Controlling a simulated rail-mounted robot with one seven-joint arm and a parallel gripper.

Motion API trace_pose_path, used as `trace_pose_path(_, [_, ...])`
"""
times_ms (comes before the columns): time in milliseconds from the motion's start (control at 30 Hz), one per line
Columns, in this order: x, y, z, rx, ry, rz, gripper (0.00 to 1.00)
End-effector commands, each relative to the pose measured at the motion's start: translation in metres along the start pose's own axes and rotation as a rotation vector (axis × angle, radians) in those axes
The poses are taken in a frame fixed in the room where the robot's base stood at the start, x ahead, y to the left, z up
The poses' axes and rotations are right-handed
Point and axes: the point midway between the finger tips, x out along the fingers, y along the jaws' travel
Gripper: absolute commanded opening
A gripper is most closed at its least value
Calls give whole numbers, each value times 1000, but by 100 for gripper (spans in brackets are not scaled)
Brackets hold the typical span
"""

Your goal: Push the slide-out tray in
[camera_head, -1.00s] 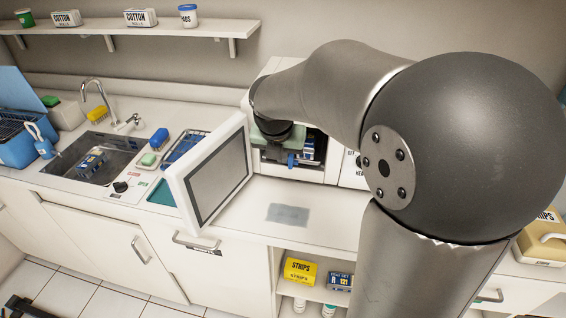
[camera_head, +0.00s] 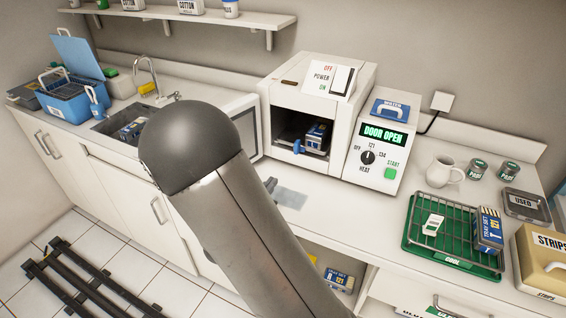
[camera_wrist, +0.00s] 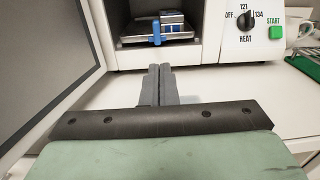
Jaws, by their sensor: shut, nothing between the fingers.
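The slide-out tray (camera_wrist: 137,42) is a thin metal tray with a blue handle (camera_wrist: 156,33) at its front, seen at the mouth of the sterilizer chamber in the wrist view. In the head view the tray (camera_head: 311,152) and blue handle (camera_head: 297,147) show low in the dark opening. A blue-and-white pack (camera_head: 316,134) stands on the tray. My gripper (camera_wrist: 160,68) is shut and empty, its fingertips in front of and below the tray, apart from the handle.
The sterilizer's open door (camera_wrist: 45,65) stands at the left of the wrist view. The control panel (camera_head: 377,155) reads DOOR OPEN, right of the chamber. The counter has a grey patch (camera_head: 291,198) before it. A green rack tray (camera_head: 425,260) lies farther right.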

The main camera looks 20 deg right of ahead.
Motion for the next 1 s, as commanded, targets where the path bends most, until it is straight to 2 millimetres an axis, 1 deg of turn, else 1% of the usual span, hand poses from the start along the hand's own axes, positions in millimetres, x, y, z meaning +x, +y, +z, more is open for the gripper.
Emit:
trace_pose_path(67, [0, 3, 0, 14, -10, 22, 0])
trace_pose_path(133, [6, 4, 0, 20, -12, 24, 0])
trace_pose_path(233, [19, 3, 1, 18, -12, 21, 0])
trace_pose_path(600, [97, 4, 3, 17, -11, 19, 0])
trace_pose_path(700, [114, 5, 3, 17, -9, 20, 0])
trace_pose_path(833, [129, 6, 3, 19, -10, 22, 0])
trace_pose_path(1000, [138, 6, 1, 19, -9, 22, 0])
